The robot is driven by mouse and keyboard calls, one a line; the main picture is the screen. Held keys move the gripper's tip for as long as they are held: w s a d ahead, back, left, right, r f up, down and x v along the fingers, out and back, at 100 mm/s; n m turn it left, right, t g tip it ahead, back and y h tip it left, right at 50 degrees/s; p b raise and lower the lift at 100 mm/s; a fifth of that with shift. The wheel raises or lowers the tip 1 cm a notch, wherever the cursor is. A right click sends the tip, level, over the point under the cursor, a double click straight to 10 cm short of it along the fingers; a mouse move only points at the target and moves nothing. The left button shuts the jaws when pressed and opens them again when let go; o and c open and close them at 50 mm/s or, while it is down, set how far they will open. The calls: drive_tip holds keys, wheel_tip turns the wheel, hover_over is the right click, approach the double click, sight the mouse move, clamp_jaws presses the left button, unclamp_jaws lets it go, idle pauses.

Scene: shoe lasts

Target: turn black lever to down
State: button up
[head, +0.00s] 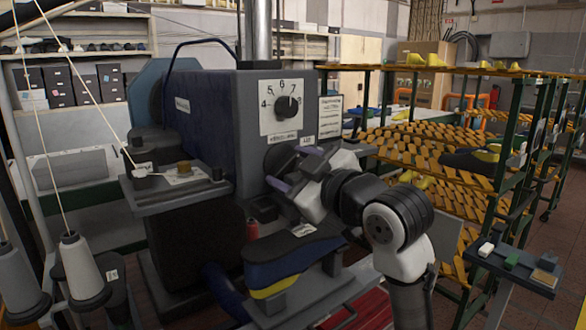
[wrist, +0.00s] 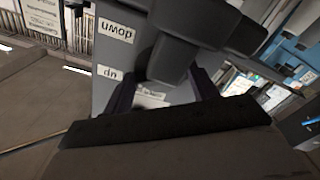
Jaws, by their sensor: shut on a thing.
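The black lever (head: 282,158) is on the front face of the blue machine (head: 210,110), below the numbered dial, partly hidden by my gripper. My gripper (head: 294,169) reaches it from the right, its fingers at either side of it. In the wrist view the dark lever (wrist: 172,58) comes down between the two fingers of my gripper (wrist: 163,92), which is shut on it. A "down" label (wrist: 115,30) and an "up" label (wrist: 110,73) appear upside down beside the lever in the wrist view. The exact angle of the lever is hard to tell.
A dial (head: 285,106) marked with numbers sits above the lever. A dark blue and yellow shoe last (head: 290,262) lies below my gripper. A slatted rack (head: 440,130) stands at the right, and thread cones (head: 80,268) stand at the left front.

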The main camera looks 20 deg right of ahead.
drive_tip(key=m+p, duration=0.2)
drive_tip(key=m, duration=0.4)
drive_tip(key=shift+a, duration=0.15)
drive_tip(key=m+p, duration=0.3)
drive_tip(key=m, duration=0.2)
drive_tip(key=shift+r, duration=0.1)
drive_tip(key=shift+s+m+p, duration=0.1)
drive_tip(key=shift+m+p, duration=0.65)
drive_tip(key=shift+m, duration=0.55)
drive_tip(key=o, duration=1)
drive_tip(key=b+v, duration=0.3)
drive_tip(key=v, duration=1)
drive_tip(key=shift+s+b, duration=0.4)
